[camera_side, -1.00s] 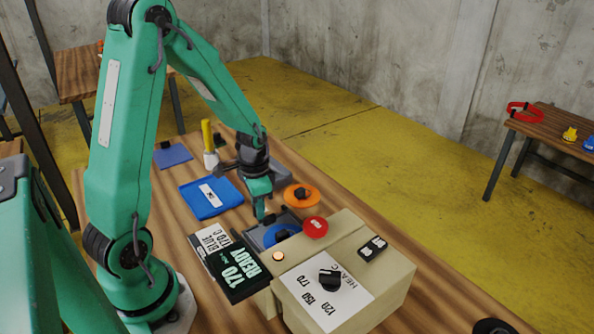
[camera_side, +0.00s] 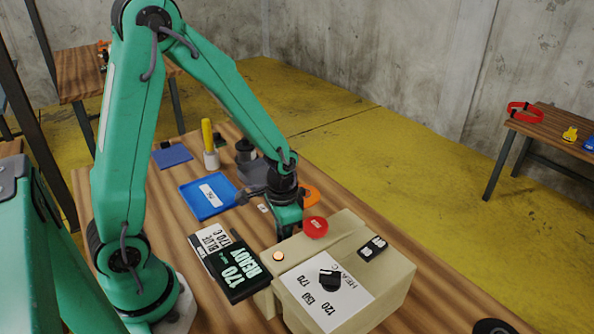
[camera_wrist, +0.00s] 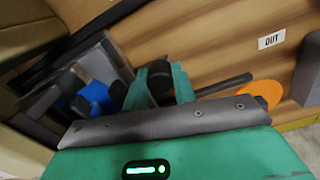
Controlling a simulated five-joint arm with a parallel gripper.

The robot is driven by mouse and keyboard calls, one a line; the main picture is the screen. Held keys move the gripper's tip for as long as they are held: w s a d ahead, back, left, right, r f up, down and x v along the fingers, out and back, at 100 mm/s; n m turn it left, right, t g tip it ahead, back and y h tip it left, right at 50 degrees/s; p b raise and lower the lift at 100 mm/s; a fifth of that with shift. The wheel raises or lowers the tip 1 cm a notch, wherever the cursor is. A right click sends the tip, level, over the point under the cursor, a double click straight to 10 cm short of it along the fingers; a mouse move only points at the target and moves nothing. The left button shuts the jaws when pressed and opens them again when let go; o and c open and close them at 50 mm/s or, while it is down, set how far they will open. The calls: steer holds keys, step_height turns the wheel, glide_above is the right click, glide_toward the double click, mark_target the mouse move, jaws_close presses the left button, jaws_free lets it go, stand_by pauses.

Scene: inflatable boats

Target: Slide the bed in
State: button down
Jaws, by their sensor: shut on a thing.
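My gripper (camera_side: 284,230) is low behind the beige heating machine (camera_side: 385,275), at the place where the bed is. In the wrist view my two green fingers (camera_wrist: 160,84) are shut on a dark upright handle of the bed. The grey bed (camera_wrist: 115,60) lies just left of the fingers, with a blue patch (camera_wrist: 97,95) and dark-topped parts on it. In the side view my gripper and the machine hide the bed, so I cannot tell exactly how deep it sits.
An orange disc (camera_side: 311,194) lies just beyond my gripper. A red button (camera_side: 316,227) tops the machine. A display (camera_side: 235,268) reads 170 READY beside a BLUE 170 C card (camera_side: 215,240). A blue tray (camera_side: 205,204) stands behind; the wrist view shows an OUT label (camera_wrist: 271,39).

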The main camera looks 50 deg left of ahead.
steer(key=shift+d, duration=0.3)
steer(key=c, duration=1.4)
jaws_free()
steer(key=shift+r, duration=0.1)
steer(key=shift+a+r, duration=0.1)
steer(key=shift+r, duration=3.65)
steer(key=shift+r, duration=0.1)
